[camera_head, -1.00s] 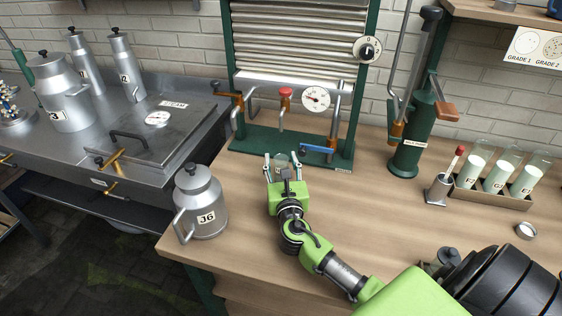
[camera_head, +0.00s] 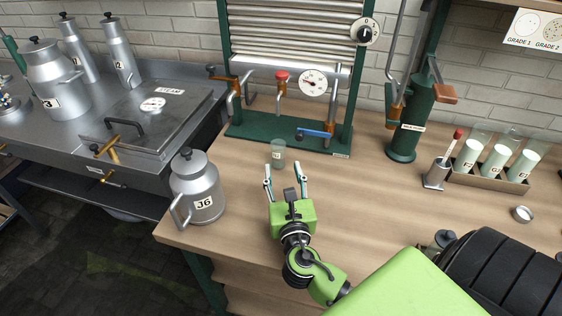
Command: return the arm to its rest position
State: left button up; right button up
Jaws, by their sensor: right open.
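My right gripper (camera_head: 286,177) is open and empty over the wooden bench (camera_head: 345,205), its two fingers pointing toward the back. A small clear glass (camera_head: 278,155) with a label stands upright just beyond the fingertips, apart from them. My right arm (camera_head: 318,278) comes in from the lower right. My left gripper is not in view.
The can J6 (camera_head: 197,188) stands at the bench's left edge, left of my gripper. The green-framed cooler (camera_head: 340,142) with gauge, taps and blue lever stands behind the glass.

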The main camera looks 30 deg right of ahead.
jog(key=shift+s+a, duration=0.25)
jog(key=shift+s, duration=0.25)
